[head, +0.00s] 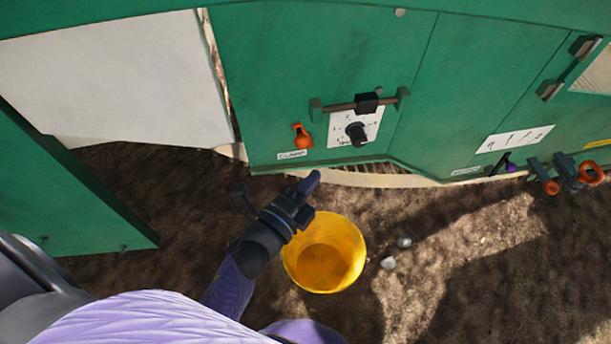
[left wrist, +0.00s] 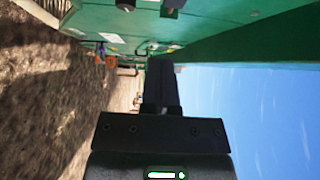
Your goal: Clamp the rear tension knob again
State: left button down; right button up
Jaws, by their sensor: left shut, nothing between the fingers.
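An orange clamp lever (head: 302,137) sits on the green machine panel (head: 300,60), above a small label that seems to read CLAMP. To its right a black knob (head: 356,133) stands on a white dial plate (head: 342,126), below a dark bar with a black slider (head: 367,103). My left gripper (head: 312,182) is below the lever, apart from it, in front of the panel's lower edge. In the left wrist view its fingers (left wrist: 160,85) are together with nothing between them. My right gripper is not in view.
A yellow bucket (head: 325,255) stands on the soil just below my left gripper, with small pale stones (head: 388,262) beside it. Orange-handled parts (head: 570,174) and a purple-tipped lever (head: 508,165) stick out at the right. A green panel (head: 65,190) stands at the left.

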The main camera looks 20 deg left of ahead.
aim_at(306, 144)
pick_arm(q)
jog(key=w+a+b, duration=0.1)
jog(key=w+a, duration=0.1)
jog(key=w, duration=0.4)
jog(key=shift+a, duration=0.2)
jog(key=shift+w+a+f+b, duration=0.1)
jog(key=shift+b, duration=0.2)
